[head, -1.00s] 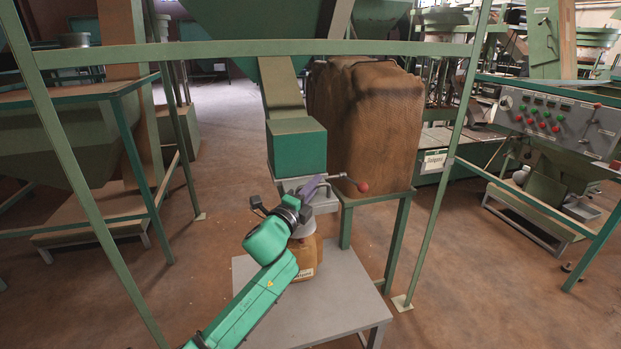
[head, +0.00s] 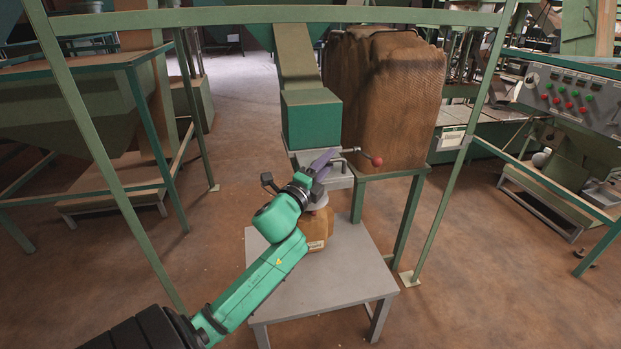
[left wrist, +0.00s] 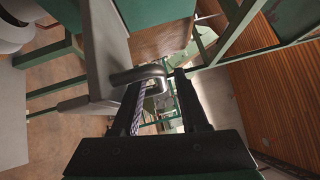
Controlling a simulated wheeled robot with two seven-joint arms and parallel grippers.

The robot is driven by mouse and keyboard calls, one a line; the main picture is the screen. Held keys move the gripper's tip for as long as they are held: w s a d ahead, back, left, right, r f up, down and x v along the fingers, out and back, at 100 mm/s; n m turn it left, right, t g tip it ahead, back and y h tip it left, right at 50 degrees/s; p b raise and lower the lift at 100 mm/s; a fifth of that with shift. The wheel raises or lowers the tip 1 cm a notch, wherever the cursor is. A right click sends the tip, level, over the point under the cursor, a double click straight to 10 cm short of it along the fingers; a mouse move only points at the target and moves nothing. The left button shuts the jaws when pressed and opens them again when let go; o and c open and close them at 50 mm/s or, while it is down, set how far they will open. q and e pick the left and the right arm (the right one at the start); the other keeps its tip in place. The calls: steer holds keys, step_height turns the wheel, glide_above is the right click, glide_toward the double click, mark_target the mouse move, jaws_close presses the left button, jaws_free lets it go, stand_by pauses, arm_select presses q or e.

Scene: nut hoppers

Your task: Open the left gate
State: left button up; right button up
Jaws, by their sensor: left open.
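The green hopper outlet box (head: 312,122) hangs at the middle of the head view. Below it is the grey metal gate (head: 342,180) with a bent metal handle, which shows large in the left wrist view (left wrist: 138,74). A lever with a red knob (head: 377,161) sticks out to the right. My left gripper (head: 328,160) is open in front of the gate. In the left wrist view its fingers (left wrist: 160,85) point at the handle, whose right end lies between the fingertips. I cannot tell if they touch it. My right gripper is not in view.
A grey table (head: 290,275) under the gate bears a brown sack (head: 320,232) with a label. A large brown burlap sack (head: 390,100) stands behind on a green stand. A green rail (head: 270,16) and posts frame the station. A control panel (head: 575,95) is at the right.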

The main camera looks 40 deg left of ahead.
arm_select(q)
steer(key=b+v, duration=0.2)
steer(key=v, duration=1.1)
steer(key=shift+s, duration=0.15)
